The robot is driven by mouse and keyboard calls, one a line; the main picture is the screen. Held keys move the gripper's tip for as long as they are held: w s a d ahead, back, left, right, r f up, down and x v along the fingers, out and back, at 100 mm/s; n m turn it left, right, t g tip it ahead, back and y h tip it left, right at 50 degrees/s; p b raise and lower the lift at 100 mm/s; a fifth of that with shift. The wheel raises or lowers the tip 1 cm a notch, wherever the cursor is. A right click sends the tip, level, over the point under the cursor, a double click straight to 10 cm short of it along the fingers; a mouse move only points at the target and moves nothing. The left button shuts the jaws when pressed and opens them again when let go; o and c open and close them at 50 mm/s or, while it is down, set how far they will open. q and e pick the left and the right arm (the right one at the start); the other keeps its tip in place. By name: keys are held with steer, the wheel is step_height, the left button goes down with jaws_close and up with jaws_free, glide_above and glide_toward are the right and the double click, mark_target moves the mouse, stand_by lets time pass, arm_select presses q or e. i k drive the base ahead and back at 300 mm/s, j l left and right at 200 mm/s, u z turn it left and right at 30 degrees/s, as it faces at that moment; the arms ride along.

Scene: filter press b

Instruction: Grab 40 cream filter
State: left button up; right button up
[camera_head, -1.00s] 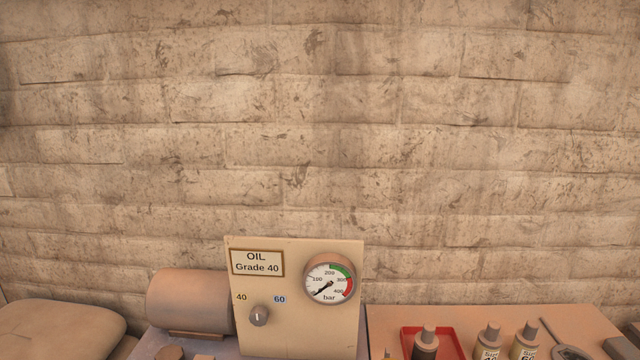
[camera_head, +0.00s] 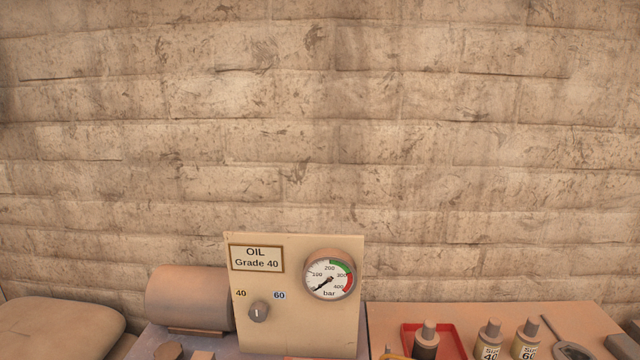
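I do not see a cream filter that I can make out in the head view. A control panel (camera_head: 300,318) stands at the bottom middle with a sign (camera_head: 256,258) reading "OIL Grade 40". Its knob (camera_head: 259,310) sits below and between the marks 40 and 60. A round pressure gauge (camera_head: 330,275) in bar is at the panel's right, its needle pointing to the low end. Neither of my grippers is in view.
A cylinder (camera_head: 189,298) lies left of the panel, and a sack-like shape (camera_head: 58,328) is further left. On the right table (camera_head: 480,311) are a red tray (camera_head: 453,345) with a dark bottle (camera_head: 426,340), and bottles marked 40 (camera_head: 490,340) and 60 (camera_head: 527,339).

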mark_target(489, 342)
steer(key=k+l+z, duration=0.25)
steer(key=l, duration=0.35)
steer(key=k+l+z, duration=0.1)
steer(key=k+l, duration=0.15)
steer(key=k+l+z, duration=0.15)
steer(key=l, duration=0.25)
steer(key=k+l+z, duration=0.1)
steer(key=l, duration=0.2)
